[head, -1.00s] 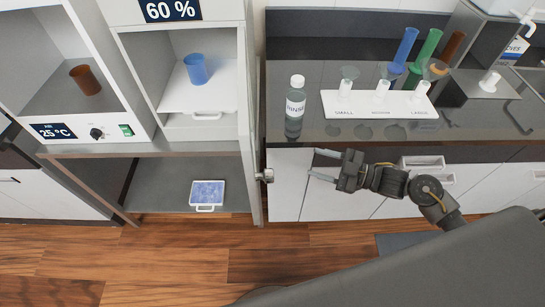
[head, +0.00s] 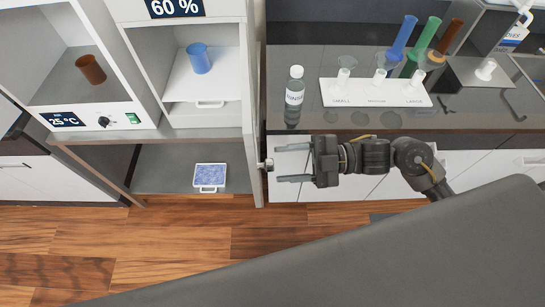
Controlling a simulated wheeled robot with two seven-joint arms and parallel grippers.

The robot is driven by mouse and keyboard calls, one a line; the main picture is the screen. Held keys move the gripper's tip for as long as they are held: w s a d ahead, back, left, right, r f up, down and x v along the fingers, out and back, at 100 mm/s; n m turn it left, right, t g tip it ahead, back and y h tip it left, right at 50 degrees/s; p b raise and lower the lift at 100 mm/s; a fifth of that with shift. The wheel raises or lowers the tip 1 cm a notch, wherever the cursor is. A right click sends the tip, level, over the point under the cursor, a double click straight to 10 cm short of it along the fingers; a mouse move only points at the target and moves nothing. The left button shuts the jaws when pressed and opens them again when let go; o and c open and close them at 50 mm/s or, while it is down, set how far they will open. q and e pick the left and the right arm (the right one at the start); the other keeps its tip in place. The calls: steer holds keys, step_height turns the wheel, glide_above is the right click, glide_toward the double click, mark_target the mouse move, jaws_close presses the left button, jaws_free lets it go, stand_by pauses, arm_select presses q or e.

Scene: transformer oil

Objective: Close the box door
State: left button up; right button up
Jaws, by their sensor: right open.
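The 60 % box (head: 222,116) stands open at the front at upper left, with a blue cup (head: 199,58) on a white tray inside. A narrow pale upright panel (head: 251,110), seen nearly edge-on, runs along its right side; it looks like the open box door. A small metal knob (head: 265,164) sticks out on the panel's right side. My right gripper (head: 277,164) is open and empty, with its two fingers pointing left. The knob is just left of the fingertips, level with the gap between them; I cannot tell whether they touch. My left gripper is not in view.
A neighbouring 25 °C box (head: 104,121) holds a brown cup (head: 91,69). A white tray (head: 210,178) lies on the shelf below. On the dark counter (head: 300,117) stand a bottle (head: 294,88) and a white rack (head: 350,97) with funnels; coloured cylinders are behind.

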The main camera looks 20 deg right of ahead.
mark_target(273, 165)
steer(key=shift+w+a+p, duration=0.15)
steer(key=shift+a+p, duration=0.1)
steer(key=shift+a, duration=0.65)
steer(key=shift+w+a+p, duration=0.15)
steer(key=shift+a+p, duration=0.05)
steer(key=shift+a, duration=0.7)
jaws_close()
